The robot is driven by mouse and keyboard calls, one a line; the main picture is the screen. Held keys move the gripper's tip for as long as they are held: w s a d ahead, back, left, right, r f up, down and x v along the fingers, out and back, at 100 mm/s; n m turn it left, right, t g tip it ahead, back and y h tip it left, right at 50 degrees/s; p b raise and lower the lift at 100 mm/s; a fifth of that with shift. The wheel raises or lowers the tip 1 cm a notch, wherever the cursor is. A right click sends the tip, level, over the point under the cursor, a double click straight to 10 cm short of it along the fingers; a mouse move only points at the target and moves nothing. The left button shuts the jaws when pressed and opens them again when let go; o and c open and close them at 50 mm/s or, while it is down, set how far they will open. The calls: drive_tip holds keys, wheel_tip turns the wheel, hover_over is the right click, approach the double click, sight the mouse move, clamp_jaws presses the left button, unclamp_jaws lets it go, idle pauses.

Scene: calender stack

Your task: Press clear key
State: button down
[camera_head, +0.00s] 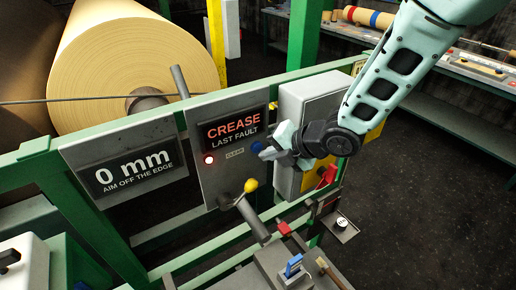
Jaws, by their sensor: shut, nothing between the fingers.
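The grey fault panel (217,180) carries a dark display (233,130) reading "CREASE LAST FAULT". Below it a small label (235,152) appears to read "CLEAR". A blue round key (256,147) sits just right of the label, and I take it to be the clear key. A lit red lamp (209,160) is at the panel's left. My gripper (266,153) is shut and empty, reaching in from the right. Its fingertips are very close to the blue key, slightly below and right of it in the picture. I cannot tell whether they touch it.
A "0 mm" sign (133,170) hangs at left. A pale box (306,105) is behind my gripper, with a red handle (328,174) near it. Green rails (200,262) frame the area.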

idle(0.3)
drive_tip(key=shift+w+a, duration=0.2)
drive_tip(key=shift+w, duration=0.1)
drive_tip(key=shift+w+a+r, duration=0.15)
drive_tip(key=shift+a+r, duration=0.1)
idle(0.7)
drive_tip(key=shift+a, duration=0.2)
idle(0.8)
drive_tip(key=shift+b, duration=0.6)
drive_tip(key=s+d+b, duration=0.2)
drive_tip(key=s+d, duration=0.1)
drive_tip(key=shift+s+f+b, duration=0.15)
drive_tip(key=shift+s+b, duration=0.15)
